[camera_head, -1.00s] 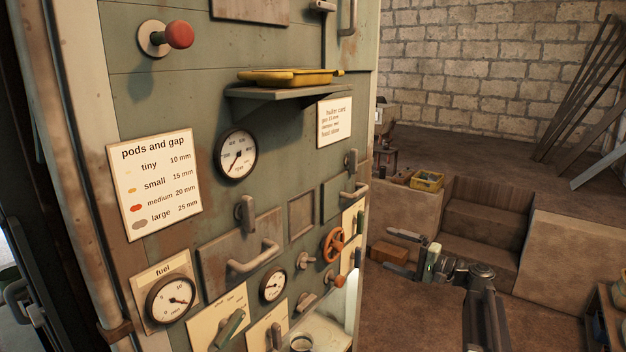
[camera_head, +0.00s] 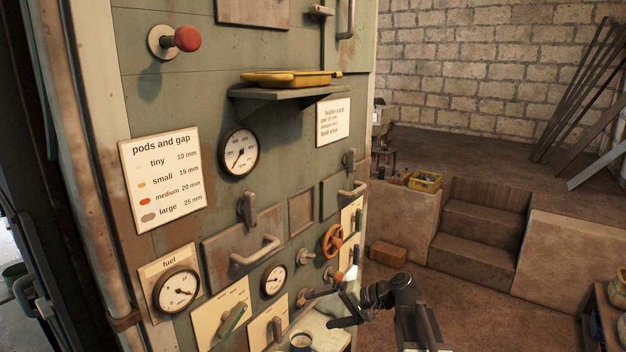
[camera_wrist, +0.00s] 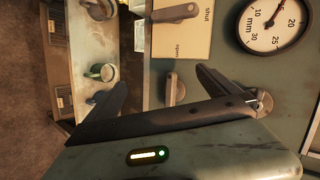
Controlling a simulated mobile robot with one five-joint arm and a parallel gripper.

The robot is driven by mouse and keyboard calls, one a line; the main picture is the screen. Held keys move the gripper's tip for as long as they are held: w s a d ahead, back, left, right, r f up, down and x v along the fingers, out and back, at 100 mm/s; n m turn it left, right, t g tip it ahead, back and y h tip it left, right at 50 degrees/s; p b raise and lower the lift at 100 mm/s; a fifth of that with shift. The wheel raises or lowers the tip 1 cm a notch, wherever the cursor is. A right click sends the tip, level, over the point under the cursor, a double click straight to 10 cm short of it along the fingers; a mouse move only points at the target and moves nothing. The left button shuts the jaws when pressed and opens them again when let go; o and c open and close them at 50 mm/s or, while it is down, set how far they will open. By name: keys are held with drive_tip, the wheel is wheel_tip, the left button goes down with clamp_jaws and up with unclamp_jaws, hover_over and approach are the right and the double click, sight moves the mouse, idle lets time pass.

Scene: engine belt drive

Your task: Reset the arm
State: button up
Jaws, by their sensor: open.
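My arm (camera_head: 414,318) reaches in from the lower right in the head view. My gripper (camera_head: 322,308) is close to the lower right of the green machine panel (camera_head: 205,100), beside the small knobs and above the cup. In the wrist view its two dark fingers (camera_wrist: 163,82) are spread wide apart with nothing held between them. A small grey handle (camera_wrist: 171,90) on the panel shows in the gap beyond the fingers. I cannot tell whether the right finger touches the round metal knob (camera_wrist: 263,102) by it.
The panel carries a fuel gauge (camera_head: 177,290), an orange wheel (camera_head: 333,240) and a grey bar handle (camera_head: 256,252). A cup (camera_head: 301,342) stands on a low ledge. In the wrist view a plate marked shut and open (camera_wrist: 182,42) is near. Steps (camera_head: 480,235) and open floor lie right.

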drive_tip(key=s+d+f+n+g+h, duration=0.25)
drive_tip(key=s+f+h, duration=0.35)
drive_tip(key=s+f, duration=0.35)
drive_tip(key=s+d+f+h, duration=0.2)
drive_tip(key=s+d+h, duration=0.2)
drive_tip(key=d, duration=0.7)
drive_tip(key=shift+s+g+h, duration=0.3)
drive_tip(key=shift+g+h, duration=0.15)
drive_tip(key=shift+h, duration=0.15)
